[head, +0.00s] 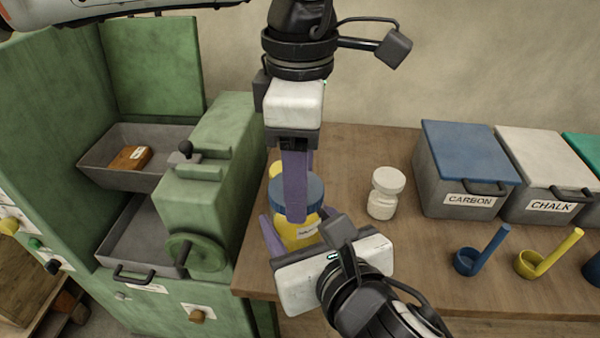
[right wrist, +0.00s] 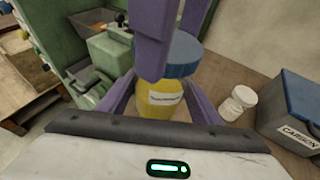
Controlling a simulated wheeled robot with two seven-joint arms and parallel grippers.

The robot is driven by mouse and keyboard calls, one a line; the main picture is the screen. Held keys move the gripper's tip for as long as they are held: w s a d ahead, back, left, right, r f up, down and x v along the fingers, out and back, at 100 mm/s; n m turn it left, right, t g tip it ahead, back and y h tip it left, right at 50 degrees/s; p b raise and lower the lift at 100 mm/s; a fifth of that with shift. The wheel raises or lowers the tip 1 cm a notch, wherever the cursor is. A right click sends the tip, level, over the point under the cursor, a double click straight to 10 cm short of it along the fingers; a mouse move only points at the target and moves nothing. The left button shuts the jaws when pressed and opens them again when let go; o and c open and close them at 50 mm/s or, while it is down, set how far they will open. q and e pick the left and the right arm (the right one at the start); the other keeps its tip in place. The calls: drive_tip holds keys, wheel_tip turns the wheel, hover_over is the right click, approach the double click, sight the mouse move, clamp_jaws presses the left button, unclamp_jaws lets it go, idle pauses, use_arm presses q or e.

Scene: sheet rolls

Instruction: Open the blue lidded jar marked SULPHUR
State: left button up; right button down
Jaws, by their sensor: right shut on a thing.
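The jar has a yellow body (head: 298,237) and a blue lid (head: 313,192), and stands upright on the wooden table beside the green machine. The right wrist view shows its body (right wrist: 158,108) with a white label too small to read surely. My right gripper (head: 290,238) comes from the front, low, and is shut on the jar's body, one finger on each side. My left gripper (head: 297,200) points down from above with its fingers apart, one in front of the lid and one behind it. Whether they press on the lid I cannot tell. The lid sits on the jar.
A small white jar (head: 383,200) stands to the right. Behind it are lidded bins marked CARBON (head: 462,185) and CHALK (head: 540,175). Blue (head: 470,262) and yellow (head: 535,264) scoops lie at the front right. The green machine (head: 215,150) with its handwheel (head: 195,252) borders the left.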

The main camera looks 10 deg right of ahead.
use_arm(q)
drive_tip(key=n, duration=0.6)
drive_tip(key=shift+w+r, duration=0.1)
drive_tip(key=shift+w, duration=0.2)
drive_tip(key=shift+r, duration=0.2)
drive_tip(key=shift+s+r, duration=0.1)
drive_tip(key=shift+r, duration=0.75)
